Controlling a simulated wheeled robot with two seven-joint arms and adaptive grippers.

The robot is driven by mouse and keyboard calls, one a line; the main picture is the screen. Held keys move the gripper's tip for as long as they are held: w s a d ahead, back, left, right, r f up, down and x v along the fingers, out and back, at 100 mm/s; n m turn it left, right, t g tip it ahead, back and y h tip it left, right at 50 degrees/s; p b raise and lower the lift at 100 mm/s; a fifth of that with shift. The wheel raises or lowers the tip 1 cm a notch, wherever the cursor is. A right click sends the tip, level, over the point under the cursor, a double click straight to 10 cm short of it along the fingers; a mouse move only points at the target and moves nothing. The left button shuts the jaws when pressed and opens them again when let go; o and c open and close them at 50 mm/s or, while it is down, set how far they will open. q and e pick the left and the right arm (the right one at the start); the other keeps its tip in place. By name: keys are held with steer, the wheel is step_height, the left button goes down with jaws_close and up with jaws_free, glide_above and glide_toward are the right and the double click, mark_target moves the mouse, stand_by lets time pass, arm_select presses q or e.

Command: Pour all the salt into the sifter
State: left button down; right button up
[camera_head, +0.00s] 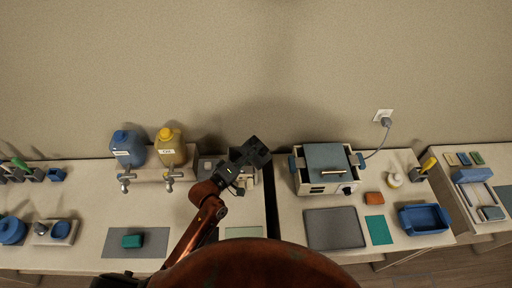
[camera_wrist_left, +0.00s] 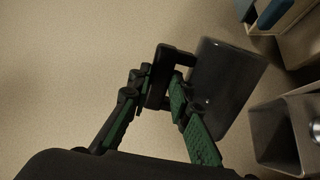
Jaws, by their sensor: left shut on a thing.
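My left gripper (camera_head: 231,171) is raised over the back of the left table, near its right end. It is shut on the handle of a dark, box-like container (camera_head: 256,151). In the left wrist view the green-padded fingers (camera_wrist_left: 160,88) close on the dark handle, and the container (camera_wrist_left: 225,78) extends to the right, seemingly tilted. No salt shows, and the container's inside is hidden. A grey open-topped metal container (camera_wrist_left: 276,140) stands below and right of it, apart; I cannot tell whether this is the sifter. My right gripper is not in view.
A blue jug (camera_head: 128,151) and a yellow jug (camera_head: 171,152) stand left of the gripper, above taps. A grey-lidded appliance (camera_head: 326,162) stands on the table to the right, with a blue tray (camera_head: 425,219) nearby. A dark gap separates these tables. The wall is close behind.

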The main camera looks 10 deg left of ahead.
mark_target(249, 149)
arm_select(q)
step_height(249, 149, down, 3)
steer(key=b, duration=0.3)
steer(key=shift+a+f, duration=0.1)
steer(key=shift+w+a, duration=0.1)
steer(key=shift+a, duration=0.1)
steer(key=shift+w+a+r+n, duration=0.2)
steer(key=shift+a+r+n, duration=0.05)
steer(key=shift+r+n, duration=0.3)
steer(key=shift+w+a+r+n+p, duration=0.2)
steer(key=shift+w+a+r+n, duration=0.1)
steer(key=shift+a+n, duration=0.15)
steer(key=shift+w+a+r+n+p, duration=0.15)
steer(key=shift+a+r+n, duration=0.15)
steer(key=shift+n, duration=0.2)
steer(key=shift+f, duration=0.15)
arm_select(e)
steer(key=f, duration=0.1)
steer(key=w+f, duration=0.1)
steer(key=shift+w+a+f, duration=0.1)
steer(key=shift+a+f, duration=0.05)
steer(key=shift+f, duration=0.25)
